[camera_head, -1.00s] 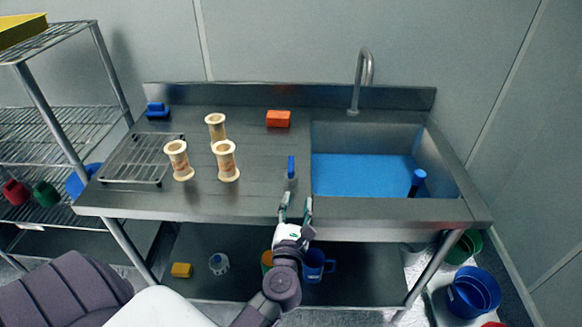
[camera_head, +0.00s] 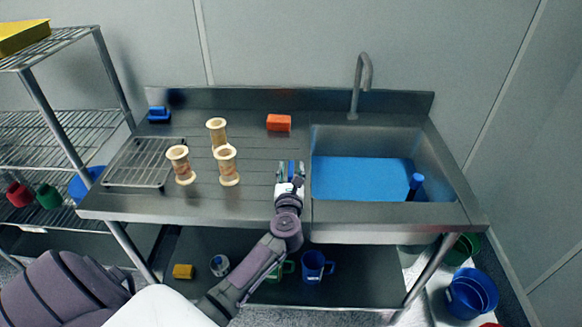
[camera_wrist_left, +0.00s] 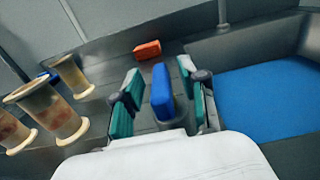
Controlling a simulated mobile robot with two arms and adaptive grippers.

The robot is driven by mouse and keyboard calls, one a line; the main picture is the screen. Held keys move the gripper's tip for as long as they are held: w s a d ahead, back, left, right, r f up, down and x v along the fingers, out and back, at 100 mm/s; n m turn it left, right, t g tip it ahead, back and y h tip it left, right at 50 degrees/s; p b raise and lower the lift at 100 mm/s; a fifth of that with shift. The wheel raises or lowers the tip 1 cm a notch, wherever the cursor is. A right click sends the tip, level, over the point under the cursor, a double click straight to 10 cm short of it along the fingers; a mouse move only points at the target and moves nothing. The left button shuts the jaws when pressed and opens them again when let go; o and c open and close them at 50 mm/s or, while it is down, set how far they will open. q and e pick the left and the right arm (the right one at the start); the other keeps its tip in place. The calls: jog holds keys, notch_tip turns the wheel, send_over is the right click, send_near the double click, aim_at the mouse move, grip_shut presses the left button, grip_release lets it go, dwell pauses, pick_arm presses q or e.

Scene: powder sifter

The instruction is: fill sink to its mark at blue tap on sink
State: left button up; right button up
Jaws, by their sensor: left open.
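The steel sink (camera_head: 436,160) holds blue water (camera_head: 360,178), with a grey curved spout (camera_head: 362,80) behind it. The blue tap handle (camera_head: 291,168) stands upright on the counter just left of the basin. My left gripper (camera_head: 290,170) is at the handle. In the left wrist view, the blue handle (camera_wrist_left: 161,92) stands between the two open fingers (camera_wrist_left: 160,95), with gaps on both sides. A blue upright piece (camera_head: 415,183) stands at the basin's right front. I cannot make out the fill mark. My right gripper is not in view.
Several tan spool-shaped sifters (camera_head: 226,166) and a wire rack (camera_head: 139,163) stand on the counter to the left. An orange block (camera_head: 278,122) lies behind the handle. A blue mug (camera_head: 314,266) is on the lower shelf.

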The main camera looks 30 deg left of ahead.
pick_arm(q)
jog(key=shift+w+a, duration=0.2)
jog(key=shift+w, duration=0.1)
jog(key=shift+c, duration=0.4)
grip_shut()
jog(key=shift+m+h, duration=0.3)
jog(key=shift+h, duration=0.1)
jog(key=m+t+h+p, duration=0.1)
jog(key=m+t+h, duration=0.1)
jog(key=h, duration=0.1)
jog(key=shift+m+h, duration=0.3)
jog(key=shift+h, duration=0.1)
jog(key=shift+m+t+h, duration=0.3)
jog(key=shift+m+h, duration=1.1)
jog(key=shift+h, duration=1.1)
